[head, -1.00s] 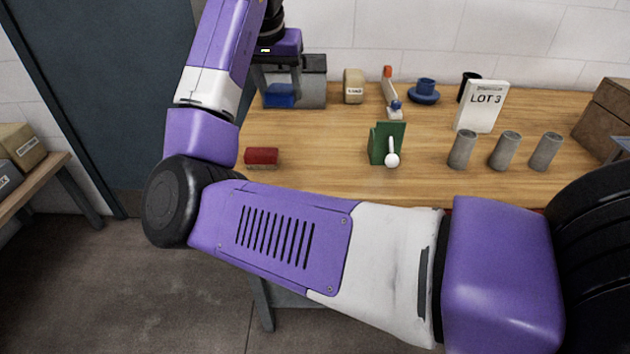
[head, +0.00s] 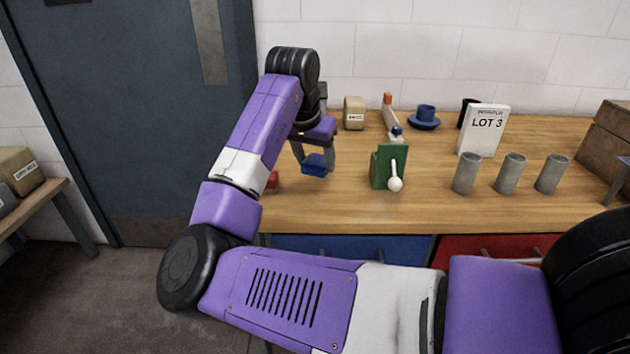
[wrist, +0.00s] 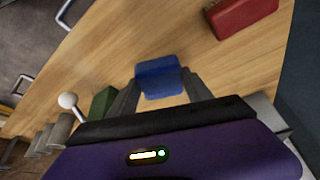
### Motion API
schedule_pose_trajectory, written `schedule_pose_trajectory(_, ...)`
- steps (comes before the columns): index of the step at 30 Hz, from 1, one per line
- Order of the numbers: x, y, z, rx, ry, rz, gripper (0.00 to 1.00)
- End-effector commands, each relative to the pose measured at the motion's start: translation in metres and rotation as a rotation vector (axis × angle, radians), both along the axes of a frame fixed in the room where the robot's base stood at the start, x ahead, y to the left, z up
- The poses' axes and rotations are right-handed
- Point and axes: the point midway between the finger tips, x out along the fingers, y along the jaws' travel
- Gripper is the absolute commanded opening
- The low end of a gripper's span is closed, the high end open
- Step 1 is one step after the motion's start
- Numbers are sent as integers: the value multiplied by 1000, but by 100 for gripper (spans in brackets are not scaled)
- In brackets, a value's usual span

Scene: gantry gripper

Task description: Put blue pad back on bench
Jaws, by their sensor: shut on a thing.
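The blue pad (head: 316,165) is a small blue block held between the fingertips of my gripper (head: 314,160). In the wrist view the pad (wrist: 159,77) sits between the two grey fingers (wrist: 160,92), with the wooden bench top behind it. My gripper is shut on it. The bench (head: 330,208) has a light wooden top, and the pad appears to be above it; the exact gap cannot be told.
A red block (wrist: 244,14) lies on the bench near the pad, mostly hidden by my arm in the head view. A green block with a white-knobbed lever (head: 388,166) stands to the right. Grey cylinders (head: 510,173) stand farther right. Bare wood lies between pad and green block.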

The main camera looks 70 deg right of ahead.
Motion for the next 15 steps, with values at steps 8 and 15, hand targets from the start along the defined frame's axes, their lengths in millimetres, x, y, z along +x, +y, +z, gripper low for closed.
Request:
schedule_pose_trajectory(8,1,0,-20,0,-1,1,20)
schedule_pose_trajectory(15,1,1,-53,1,0,2,20)
